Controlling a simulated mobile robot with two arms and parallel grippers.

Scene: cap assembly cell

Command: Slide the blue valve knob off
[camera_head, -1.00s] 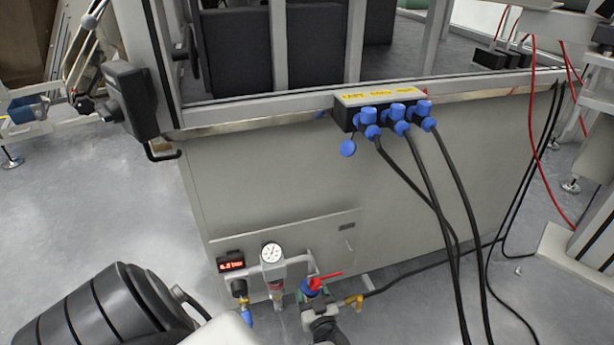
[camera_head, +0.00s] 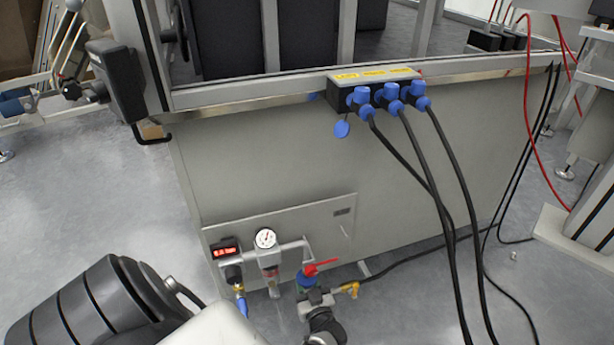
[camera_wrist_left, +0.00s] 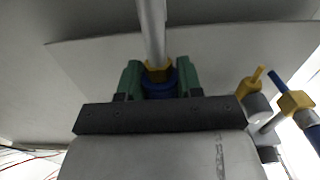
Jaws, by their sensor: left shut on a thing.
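The blue valve knob (camera_head: 307,280) is on the air piping low on the cabinet front, just below a red lever handle (camera_head: 320,266). My left gripper (camera_head: 314,294) comes up from below and is shut on the knob. In the left wrist view, its two green fingers (camera_wrist_left: 160,82) stand on either side of the blue knob (camera_wrist_left: 160,90). A yellow fitting (camera_wrist_left: 157,73) and a grey pipe (camera_wrist_left: 152,30) are directly beyond it. I cannot tell whether the knob still touches the fitting. My right gripper is not in view.
A pressure gauge (camera_head: 265,238) and a red digital display (camera_head: 225,251) are left of the knob. A yellow valve (camera_head: 350,289) is just right of my gripper. Black cables (camera_head: 443,190) hang from a blue-plugged connector box (camera_head: 375,82). Open floor lies left of the cabinet.

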